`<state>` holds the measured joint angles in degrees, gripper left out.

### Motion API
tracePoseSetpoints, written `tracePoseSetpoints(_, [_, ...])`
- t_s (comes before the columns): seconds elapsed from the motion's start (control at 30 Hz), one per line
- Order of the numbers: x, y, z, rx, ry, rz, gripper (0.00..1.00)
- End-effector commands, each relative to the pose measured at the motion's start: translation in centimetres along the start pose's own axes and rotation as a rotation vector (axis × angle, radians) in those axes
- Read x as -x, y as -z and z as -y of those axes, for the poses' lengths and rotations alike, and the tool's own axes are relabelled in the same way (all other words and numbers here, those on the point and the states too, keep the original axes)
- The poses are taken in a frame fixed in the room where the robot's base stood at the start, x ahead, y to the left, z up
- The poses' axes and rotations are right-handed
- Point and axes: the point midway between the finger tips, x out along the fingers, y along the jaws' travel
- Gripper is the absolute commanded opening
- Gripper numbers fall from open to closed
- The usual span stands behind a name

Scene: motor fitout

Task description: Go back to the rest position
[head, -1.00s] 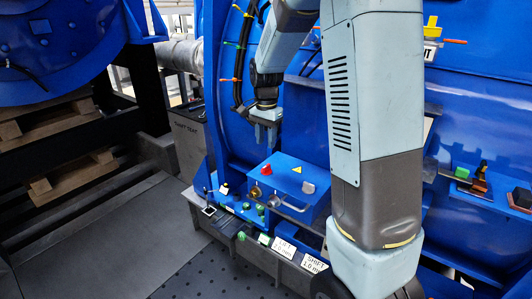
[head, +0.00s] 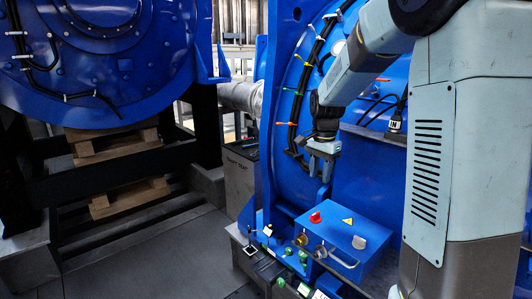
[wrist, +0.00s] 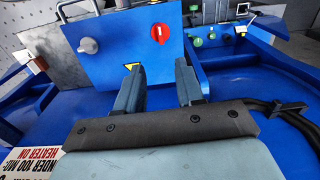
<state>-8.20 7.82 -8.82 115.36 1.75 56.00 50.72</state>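My gripper (head: 322,158) hangs in front of the large blue motor housing (head: 342,196), above the blue control box. In the wrist view its two fingers (wrist: 160,90) stand apart with nothing between them. The blue control box (head: 347,240) carries a red knob (head: 315,217), a grey knob (head: 358,242) and a yellow warning triangle. The box also shows ahead of the fingers in the wrist view (wrist: 120,45), with the red knob (wrist: 160,33) and grey knob (wrist: 88,45). The fingers appear clear of the box.
Black cables with coloured ties (head: 296,100) run along the blue housing close to my gripper. Green buttons (head: 280,282) line the ledge below the box. Wooden pallets (head: 125,196) lie under the blue machine at left. The grey floor (head: 160,262) at front left is clear.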

Motion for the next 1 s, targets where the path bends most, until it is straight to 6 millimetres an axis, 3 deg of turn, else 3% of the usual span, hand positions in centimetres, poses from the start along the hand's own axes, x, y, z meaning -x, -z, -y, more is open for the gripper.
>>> tracePoseSetpoints(0.2, [3.9, -2.4, -3.4, 0.135, 0.070, -0.039, 0.37])
tracePoseSetpoints(0.5, [8.1, -6.5, -9.0, 0.361, 0.153, -0.126, 0.37])
tracePoseSetpoints(0.8, [10.3, -10.8, -14.6, 0.585, 0.206, -0.243, 0.37])
tracePoseSetpoints(1.0, [10.8, -13.6, -18.1, 0.730, 0.219, -0.333, 0.37])
